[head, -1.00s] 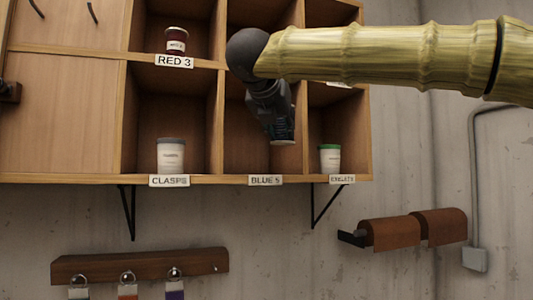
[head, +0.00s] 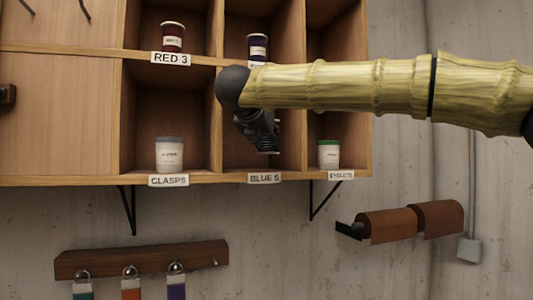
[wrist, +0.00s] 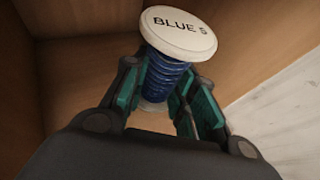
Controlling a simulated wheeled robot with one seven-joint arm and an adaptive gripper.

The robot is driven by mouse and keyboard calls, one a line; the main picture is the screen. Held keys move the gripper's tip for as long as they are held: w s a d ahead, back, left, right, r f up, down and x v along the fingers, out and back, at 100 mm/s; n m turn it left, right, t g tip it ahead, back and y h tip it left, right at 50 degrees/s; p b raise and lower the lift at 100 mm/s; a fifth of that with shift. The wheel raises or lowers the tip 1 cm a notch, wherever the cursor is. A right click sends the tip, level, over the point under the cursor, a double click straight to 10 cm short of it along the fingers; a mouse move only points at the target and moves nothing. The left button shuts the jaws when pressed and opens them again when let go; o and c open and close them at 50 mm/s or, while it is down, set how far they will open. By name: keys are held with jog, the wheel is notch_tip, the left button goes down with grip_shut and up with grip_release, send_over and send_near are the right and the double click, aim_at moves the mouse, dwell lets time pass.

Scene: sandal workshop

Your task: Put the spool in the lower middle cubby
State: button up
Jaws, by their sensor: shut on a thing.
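The spool (wrist: 168,75) is blue with white ends, and its top reads "BLUE 5". In the wrist view my gripper (wrist: 165,90) is shut on it, with green-padded fingers on both sides. The spool looks tilted, and wooden walls lie around it. In the head view my gripper (head: 266,148) is at the lower middle cubby (head: 236,158), labelled "BLUE 5", and my arm covers its upper part. The spool is mostly hidden there. I cannot tell whether it touches the cubby floor.
A grey-lidded clasps jar (head: 169,154) stands in the lower left cubby. A green-lidded eyelets jar (head: 329,154) stands in the lower right one. A red spool (head: 172,37) and a dark spool (head: 257,48) sit in upper cubbies. Brown rolls (head: 410,222) hang at the right.

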aim_at(267, 151)
jog(key=shift+w+a+f, duration=0.1)
jog(key=shift+f, duration=0.6)
jog(key=shift+f+p, duration=0.65)
jog(key=shift+f, duration=0.25)
jog(key=shift+w+f+p, duration=0.2)
jog(key=shift+f+p, duration=0.2)
jog(key=shift+f, duration=0.1)
jog(key=shift+s+f, duration=0.1)
jog(key=shift+f, duration=0.05)
jog(key=o, duration=1.1)
jog(key=shift+c, duration=0.2)
